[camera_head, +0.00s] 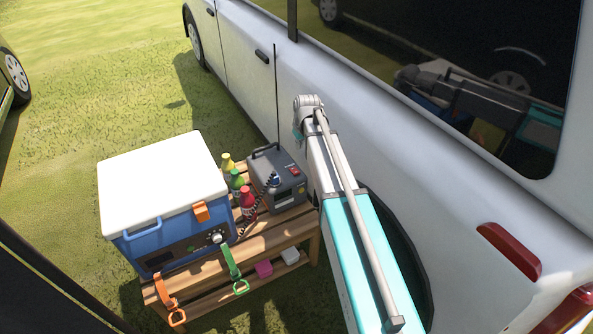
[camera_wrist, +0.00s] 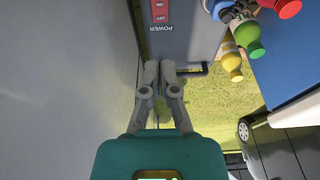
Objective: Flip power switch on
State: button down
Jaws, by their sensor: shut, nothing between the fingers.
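A grey power box (camera_head: 278,183) with a dark carry handle stands on the wooden table beside the white van. Its red power switch (camera_head: 295,170) is on the top right. My gripper (camera_wrist: 167,68) is shut and empty. Its fingertips show below the POWER label, in front of the box's dark handle (camera_wrist: 196,69). Any contact with the handle is unclear. The head view does not clearly show the fingers. The switch position cannot be told.
A blue cooler (camera_head: 160,248) with a white lid, colored bottles (camera_head: 247,203), and hanging green (camera_head: 232,264) and orange (camera_head: 167,295) straps crowd the wooden table (camera_head: 270,243). The white van (camera_head: 450,160) stands close on the right. Grass is open at the upper left.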

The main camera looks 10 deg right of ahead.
jog(key=shift+f, duration=0.15)
jog(key=b, duration=1)
send_over(296, 172)
jog(key=x, duration=0.3)
jog(key=s+x, duration=0.1)
jog(key=x, duration=0.2)
jog(key=s+x, duration=0.1)
jog(key=x, duration=0.2)
jog(key=shift+d+f, duration=0.35)
jog(key=shift+f, duration=0.05)
jog(key=shift+s+d+f+b, duration=0.1)
jog(key=shift+s+f+b, duration=0.05)
jog(key=shift+f+b, duration=0.8)
jog(key=shift+s+f+b, duration=0.1)
jog(key=shift+f+b, duration=0.8)
jog(key=shift+f, duration=0.05)
